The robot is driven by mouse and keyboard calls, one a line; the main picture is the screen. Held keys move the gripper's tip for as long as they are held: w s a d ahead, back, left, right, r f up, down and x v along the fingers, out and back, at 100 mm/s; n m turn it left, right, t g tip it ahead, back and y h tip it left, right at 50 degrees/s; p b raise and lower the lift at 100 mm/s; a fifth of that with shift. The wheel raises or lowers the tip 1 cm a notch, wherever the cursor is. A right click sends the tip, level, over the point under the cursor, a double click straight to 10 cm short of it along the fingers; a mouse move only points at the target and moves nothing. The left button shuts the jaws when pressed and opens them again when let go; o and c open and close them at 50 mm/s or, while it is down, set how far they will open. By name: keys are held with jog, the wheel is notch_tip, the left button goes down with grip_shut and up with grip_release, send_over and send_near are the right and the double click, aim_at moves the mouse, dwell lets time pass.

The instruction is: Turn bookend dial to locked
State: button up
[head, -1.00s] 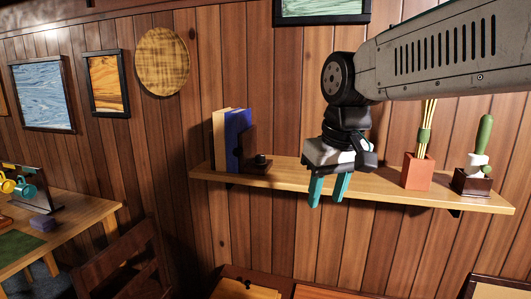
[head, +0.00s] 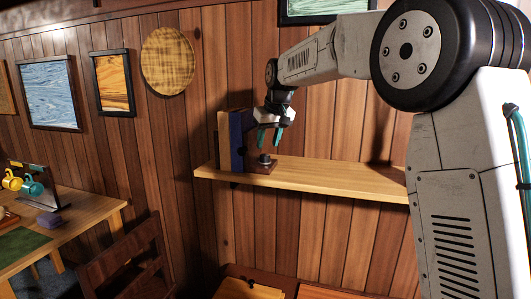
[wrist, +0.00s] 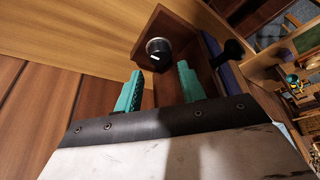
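The bookend is a dark brown wooden piece with a flat base (head: 259,168) on the wall shelf, beside upright books. It also shows in the wrist view (wrist: 192,48). Its dial (wrist: 158,48) is a round black knob with a white mark on its face; in the head view the dial (head: 264,158) is small and dark. My gripper (head: 270,141) hangs just above the dial. Its two teal fingers are apart and empty in the wrist view (wrist: 159,82), with the dial ahead of the gap, apparently not gripped. I cannot read any lock marking.
A blue book (head: 237,138) and a tan book (head: 223,140) stand close on the left of the bookend. The wooden shelf (head: 335,177) is bare to the right up to my arm, which hides its right end. A paneled wall (head: 340,135) is close behind.

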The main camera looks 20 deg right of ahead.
aim_at(265, 155)
jog(key=x, duration=0.5)
jog(key=shift+c, duration=0.3)
jog(key=c, duration=0.6)
jog(key=shift+c, duration=0.2)
